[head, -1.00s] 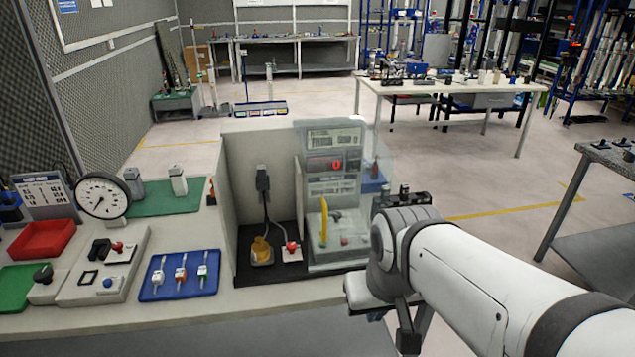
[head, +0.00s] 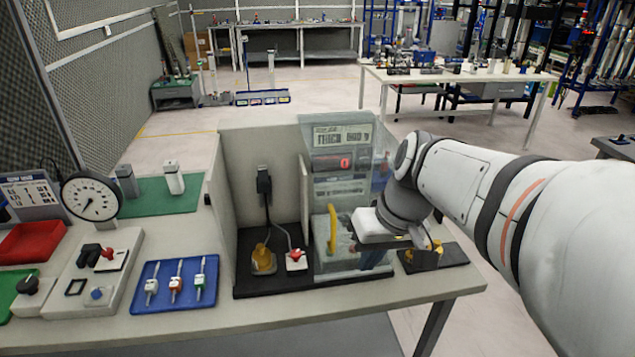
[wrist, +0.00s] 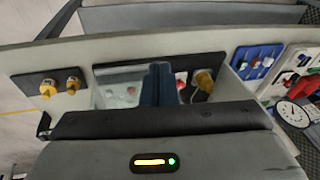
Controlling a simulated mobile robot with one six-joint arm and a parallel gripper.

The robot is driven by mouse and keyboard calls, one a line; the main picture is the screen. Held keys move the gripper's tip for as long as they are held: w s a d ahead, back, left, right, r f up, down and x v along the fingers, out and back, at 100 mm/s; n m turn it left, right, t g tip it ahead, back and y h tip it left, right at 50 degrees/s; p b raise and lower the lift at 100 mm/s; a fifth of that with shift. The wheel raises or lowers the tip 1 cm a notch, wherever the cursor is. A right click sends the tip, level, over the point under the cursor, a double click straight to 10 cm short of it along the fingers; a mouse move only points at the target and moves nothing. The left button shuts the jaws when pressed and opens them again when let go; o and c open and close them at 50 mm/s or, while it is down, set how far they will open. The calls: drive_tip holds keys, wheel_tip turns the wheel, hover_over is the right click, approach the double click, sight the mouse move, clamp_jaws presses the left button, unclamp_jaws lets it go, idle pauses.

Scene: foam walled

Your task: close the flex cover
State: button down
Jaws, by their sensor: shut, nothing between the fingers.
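The flex cover (head: 378,150) is a clear sheet in the right bay of the foam-walled station, by a grey panel with a red digit. A yellow handle (head: 332,230) shows behind the clear material. In the wrist view, a clear, pale part of it (wrist: 118,88) lies left of the fingers. My gripper (head: 373,258) is at the bay's right front side, its blue fingers pointing down. In the wrist view my gripper (wrist: 158,84) has its fingers together, with nothing between them. I cannot tell whether it touches the cover, nor how far the cover stands open.
A yellow plug (head: 262,260) and a red button (head: 295,259) stand in the left bay. A dark plate with yellow fittings (head: 428,256) lies right of my gripper. A blue tray (head: 172,286), a dial gauge (head: 91,196) and a red tray stand left. The front bench strip is clear.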

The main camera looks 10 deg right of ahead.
sight(346, 197)
drive_tip(key=w+d+r+n+t+y, duration=0.1)
drive_tip(key=w+d+r+n+y, duration=0.1)
drive_tip(key=w+d+r+y, duration=0.45)
drive_tip(key=w+a+f+h, duration=0.2)
drive_tip(key=w+a+f, duration=0.2)
drive_tip(key=a+f, duration=0.3)
wheel_tip(346, 197, down, 2)
drive_tip(key=shift+f, duration=0.15)
drive_tip(key=shift+w+a, duration=0.1)
drive_tip(key=shift+a, duration=0.05)
